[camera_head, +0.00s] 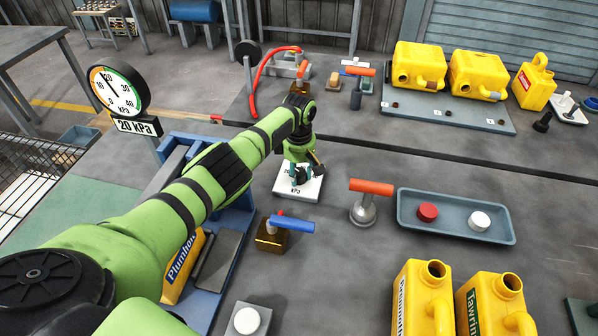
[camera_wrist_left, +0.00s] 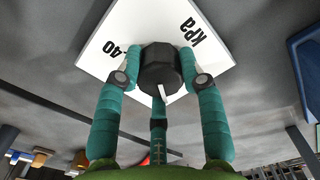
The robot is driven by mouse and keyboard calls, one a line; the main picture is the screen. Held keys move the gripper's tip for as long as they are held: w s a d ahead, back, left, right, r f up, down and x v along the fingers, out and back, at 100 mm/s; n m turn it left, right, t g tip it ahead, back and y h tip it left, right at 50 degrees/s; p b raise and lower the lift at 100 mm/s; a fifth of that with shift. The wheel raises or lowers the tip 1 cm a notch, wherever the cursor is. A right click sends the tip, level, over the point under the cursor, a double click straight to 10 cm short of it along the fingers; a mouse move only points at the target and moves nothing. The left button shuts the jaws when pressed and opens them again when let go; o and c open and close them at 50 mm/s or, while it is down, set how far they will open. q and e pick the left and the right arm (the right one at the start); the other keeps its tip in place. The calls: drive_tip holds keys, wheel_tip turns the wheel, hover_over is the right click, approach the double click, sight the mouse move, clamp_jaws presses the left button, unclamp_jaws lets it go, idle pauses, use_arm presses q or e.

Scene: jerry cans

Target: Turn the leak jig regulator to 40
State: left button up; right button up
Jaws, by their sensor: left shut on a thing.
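The regulator's white plate (camera_head: 286,184) lies on the grey bench in the middle of the head view, with "kPa" printed on it. My left gripper (camera_head: 303,174) reaches down over it and largely hides the knob. In the left wrist view the dark knob (camera_wrist_left: 160,66) sits between my teal fingers (camera_wrist_left: 161,72), which are shut on it. A white pointer mark on the knob points toward the bottom of that view. The plate (camera_wrist_left: 128,28) shows "40" at left and "kPa" at right. My right gripper is not in view.
A round gauge (camera_head: 120,92) stands at left above a "20 kPa" sign (camera_head: 138,126); its needle points up and left. Yellow cans (camera_head: 420,300) fill the front right.

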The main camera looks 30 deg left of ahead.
use_arm(q)
drive_tip(key=m, duration=0.6)
drive_tip(key=shift+p, duration=0.35)
drive_tip(key=m, duration=0.5)
drive_tip(key=shift+m, duration=0.4)
drive_tip(key=m, duration=1.1)
drive_tip(key=shift+m, duration=0.3)
drive_tip(key=shift+d, duration=0.1)
drive_tip(key=o, duration=1.1)
drive_tip(key=shift+w, duration=0.1)
drive_tip(key=shift+o, duration=0.2)
drive_tip(key=shift+r, duration=0.1)
